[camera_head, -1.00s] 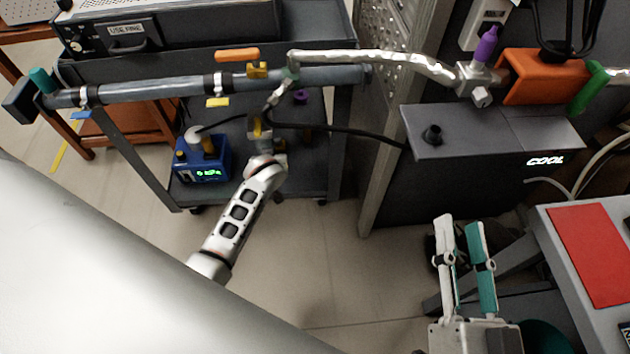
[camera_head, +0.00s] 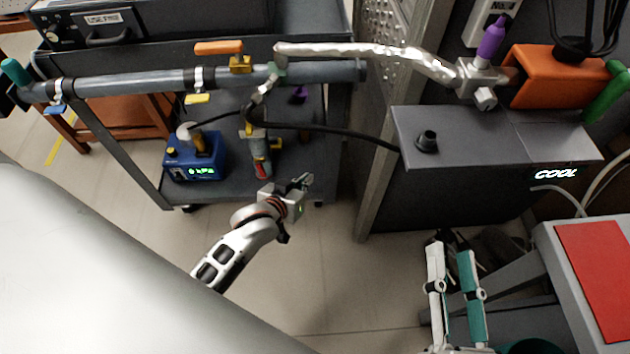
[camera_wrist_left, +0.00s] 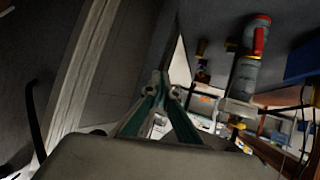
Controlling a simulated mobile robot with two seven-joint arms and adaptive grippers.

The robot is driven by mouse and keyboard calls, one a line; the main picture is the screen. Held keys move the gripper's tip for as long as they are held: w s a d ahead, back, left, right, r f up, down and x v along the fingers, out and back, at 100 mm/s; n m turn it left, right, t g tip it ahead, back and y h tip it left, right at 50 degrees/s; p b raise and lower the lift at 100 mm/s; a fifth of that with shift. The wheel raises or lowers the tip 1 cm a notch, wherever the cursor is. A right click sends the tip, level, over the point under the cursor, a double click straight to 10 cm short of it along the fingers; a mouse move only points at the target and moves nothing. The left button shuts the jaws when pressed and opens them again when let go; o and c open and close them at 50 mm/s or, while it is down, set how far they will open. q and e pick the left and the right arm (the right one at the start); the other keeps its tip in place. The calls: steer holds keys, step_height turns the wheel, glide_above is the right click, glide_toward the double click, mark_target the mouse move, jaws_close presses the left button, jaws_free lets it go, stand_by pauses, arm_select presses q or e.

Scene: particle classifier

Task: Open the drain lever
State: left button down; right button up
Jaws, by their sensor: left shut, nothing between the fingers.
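The likely drain lever is a red piece (camera_wrist_left: 259,41) on a grey cylinder (camera_wrist_left: 245,78) at the upper right of the left wrist view. In the head view a small upright cylinder with a red part (camera_head: 262,168) stands on the cart's lower shelf, below the pipe; its lever position is too small to tell. My left gripper (camera_head: 304,181) is in front of the cart, right of and a little below that cylinder, apart from it. In the left wrist view its teal fingers (camera_wrist_left: 161,78) are together and empty. My right gripper (camera_head: 449,250) is open and empty at lower right.
A blue gauge box (camera_head: 195,158) sits left of the cylinder on the cart shelf (camera_head: 225,188). A grey pipe (camera_head: 130,84) runs above. A black hose (camera_head: 335,131) leads to the cooler box (camera_head: 480,125). A metal post (camera_head: 385,150) stands right. Floor in front is clear.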

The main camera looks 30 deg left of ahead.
arm_select(q)
steer(key=shift+s+d+r+h, duration=0.15)
steer(key=shift+d+r, duration=0.05)
steer(key=shift+d, duration=0.3)
steer(key=shift+s+d+r+h, duration=0.15)
steer(key=shift+d, duration=0.35)
arm_select(e)
steer(key=shift+d+f, duration=0.1)
steer(key=shift+f, duration=0.3)
